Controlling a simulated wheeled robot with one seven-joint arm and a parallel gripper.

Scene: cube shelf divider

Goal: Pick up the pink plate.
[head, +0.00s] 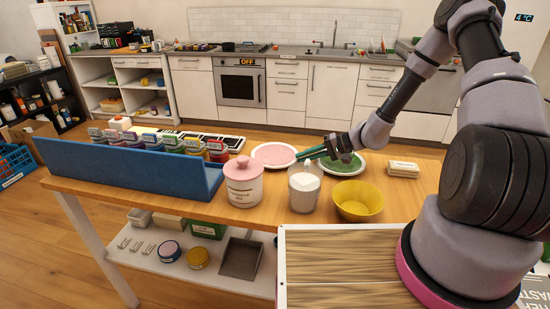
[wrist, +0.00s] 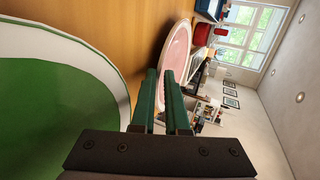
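The pink plate (head: 272,154) with a white rim lies on the wooden counter, left of the green plate (head: 342,165). My gripper (head: 298,155) reaches in from the right, low over the counter, with its teal fingers pointing left at the pink plate's right rim. In the wrist view, the pink plate (wrist: 179,50) is just beyond the fingertips (wrist: 160,74), and the green plate (wrist: 45,110) fills the left side. A narrow gap shows between the fingers. I cannot tell whether the rim is between the tips; no firm hold shows.
A blue divider (head: 140,168) with several jars stands at the left of the counter (head: 265,215). A pink canister (head: 243,182), a white container (head: 304,188) and a yellow bowl (head: 358,201) stand in front of the plates. Light blocks (head: 403,167) lie at right.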

